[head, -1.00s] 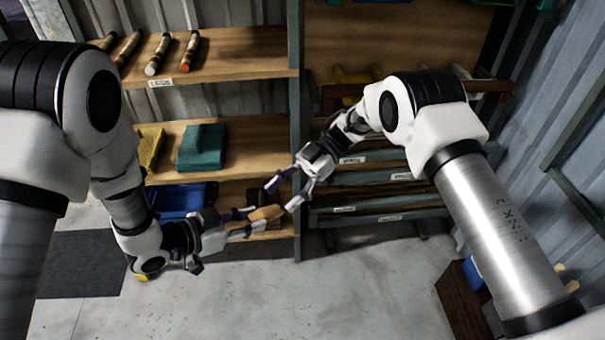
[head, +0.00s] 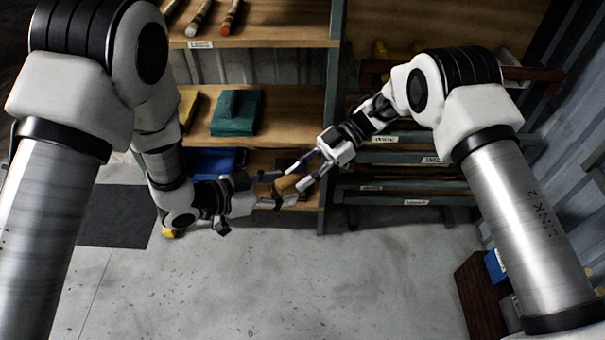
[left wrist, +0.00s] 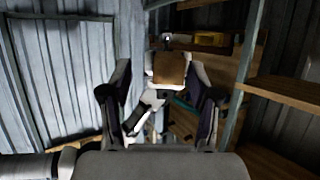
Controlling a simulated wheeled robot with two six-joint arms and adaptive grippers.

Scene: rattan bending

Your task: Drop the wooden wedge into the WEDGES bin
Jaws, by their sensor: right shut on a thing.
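The wooden wedge (head: 287,185) is a small tan-brown block held in the air in front of the lower shelf. My right gripper (head: 297,177) is shut on it from the right. My left gripper (head: 272,190) is just left of the wedge, with its fingers spread. In the left wrist view the wedge (left wrist: 171,69) shows beyond and between the two wide-apart left fingers, with the right gripper behind it. A blue bin (head: 210,160) sits on the lower shelf, partly hidden by my left arm. No WEDGES label can be read.
A brown box (head: 480,300) and a blue item (head: 496,266) lie at lower right. The floor in front is clear.

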